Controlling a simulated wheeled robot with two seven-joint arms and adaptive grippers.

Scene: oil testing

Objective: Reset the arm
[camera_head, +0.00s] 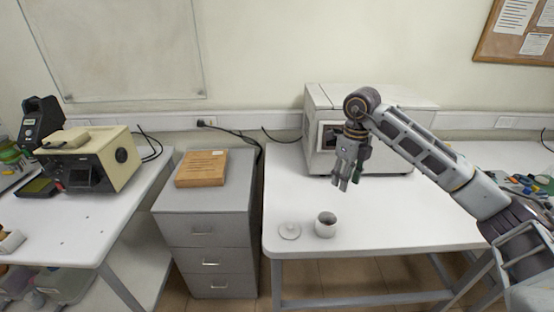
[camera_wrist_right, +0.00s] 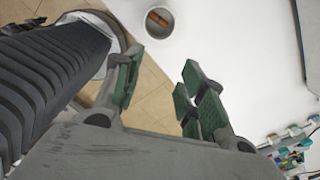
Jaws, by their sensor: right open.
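My right arm comes in from the right in the head view. Its gripper (camera_head: 347,180) hangs over the white table (camera_head: 400,215), pointing down, with nothing between its fingers. In the right wrist view the two green-padded fingers (camera_wrist_right: 158,90) stand apart. A small white cup (camera_head: 325,226) stands near the table's front edge, below and left of the gripper. The cup also shows at the top of the right wrist view (camera_wrist_right: 159,22), with something brown inside. A round white lid (camera_head: 290,231) lies beside the cup on its left. My left gripper is out of view.
A white boxy machine (camera_head: 322,108) stands behind the right gripper. A grey drawer cabinet (camera_head: 207,235) with a brown box (camera_head: 202,168) on top stands left of the table. A beige instrument (camera_head: 92,160) sits on the left table. Small coloured items (camera_head: 530,185) lie at the far right.

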